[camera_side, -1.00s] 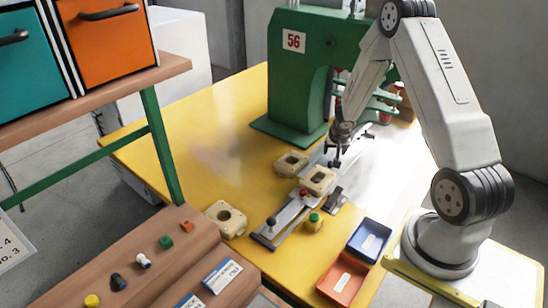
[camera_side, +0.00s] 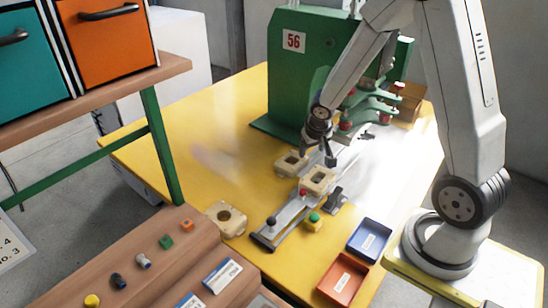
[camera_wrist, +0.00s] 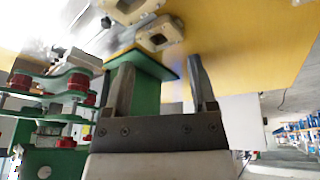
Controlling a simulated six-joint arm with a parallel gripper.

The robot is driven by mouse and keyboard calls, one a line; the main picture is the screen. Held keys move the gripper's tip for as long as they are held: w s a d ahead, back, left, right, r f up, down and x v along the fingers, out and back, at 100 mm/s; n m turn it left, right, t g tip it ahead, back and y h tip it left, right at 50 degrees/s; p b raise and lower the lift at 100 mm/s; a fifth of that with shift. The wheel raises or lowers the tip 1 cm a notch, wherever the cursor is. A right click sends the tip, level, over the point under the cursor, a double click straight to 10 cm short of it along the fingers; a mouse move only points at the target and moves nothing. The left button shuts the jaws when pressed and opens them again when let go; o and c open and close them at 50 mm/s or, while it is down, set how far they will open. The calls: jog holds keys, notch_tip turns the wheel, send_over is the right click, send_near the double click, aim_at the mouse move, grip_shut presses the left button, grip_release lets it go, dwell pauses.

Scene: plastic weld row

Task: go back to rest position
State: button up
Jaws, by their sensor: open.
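My gripper (camera_side: 318,160) is above the yellow table, close to the cream plastic parts, in the side view. In the wrist view my gripper (camera_wrist: 160,88) has its two fingers apart with nothing held between them. One cream part (camera_side: 291,163) sits behind the metal slide rail (camera_side: 284,220), and a second cream part (camera_side: 317,180) sits at the rail. A third cream part (camera_side: 226,219) lies at the table's front left edge. Two cream parts also show in the wrist view, the nearer one (camera_wrist: 160,33) beyond the fingertips.
The green machine (camera_side: 292,75) marked 56 stands behind my gripper. A blue tray (camera_side: 370,239) and a red tray (camera_side: 343,280) are at the front right. The table's left part (camera_side: 190,135) is clear.

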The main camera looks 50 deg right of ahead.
jog(key=s+a+r+n+y, duration=0.1)
jog(key=s+a+r+n, duration=0.1)
jog(key=a, duration=0.5)
jog(key=s+a+r+n+y, duration=0.1)
jog(key=s+a+r+n, duration=0.2)
jog(key=s+a, duration=0.3)
jog(key=shift+s+a+n+y, duration=0.3)
jog(key=shift+a+n, duration=0.1)
jog(key=shift+a, duration=0.75)
